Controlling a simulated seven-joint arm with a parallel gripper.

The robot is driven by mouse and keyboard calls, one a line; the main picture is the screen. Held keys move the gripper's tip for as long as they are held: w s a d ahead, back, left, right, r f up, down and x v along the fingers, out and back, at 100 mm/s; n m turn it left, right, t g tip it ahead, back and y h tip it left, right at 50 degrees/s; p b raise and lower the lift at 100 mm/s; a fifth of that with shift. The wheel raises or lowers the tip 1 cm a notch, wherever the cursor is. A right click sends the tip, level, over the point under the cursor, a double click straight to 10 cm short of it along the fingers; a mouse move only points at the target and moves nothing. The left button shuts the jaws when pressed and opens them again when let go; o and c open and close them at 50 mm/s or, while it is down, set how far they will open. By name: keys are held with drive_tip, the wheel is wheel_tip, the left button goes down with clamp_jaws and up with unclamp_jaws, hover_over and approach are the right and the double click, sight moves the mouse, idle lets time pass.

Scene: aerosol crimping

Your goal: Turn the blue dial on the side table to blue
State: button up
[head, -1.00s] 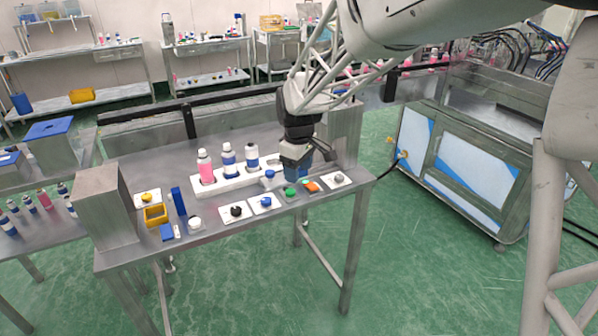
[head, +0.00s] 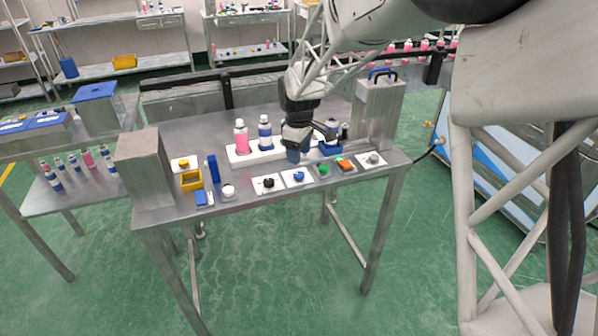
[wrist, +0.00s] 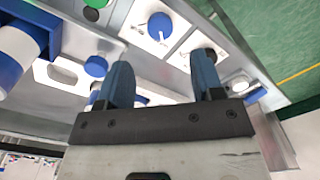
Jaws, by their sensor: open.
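The blue dial (head: 299,176) sits on a white plate near the front edge of the side table (head: 215,216). In the wrist view the blue dial (wrist: 160,24) is ahead of the fingertips, with a small white mark on its edge. My gripper (head: 293,156) points down just behind the dial in the head view. Its two blue fingers (wrist: 163,72) are apart, with nothing held between them. They do not touch the dial. The markings on its plate are too small to read.
A black dial (head: 268,184) is left of the blue one; a green dial (head: 324,170) and an orange switch (head: 344,163) are right. A white rack (head: 238,155) with bottles stands behind. A bottle in a blue holder (head: 331,148) is right of my gripper.

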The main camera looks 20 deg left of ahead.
sight(299, 174)
drive_tip(key=shift+f, duration=3.85)
drive_tip(key=c, duration=0.9)
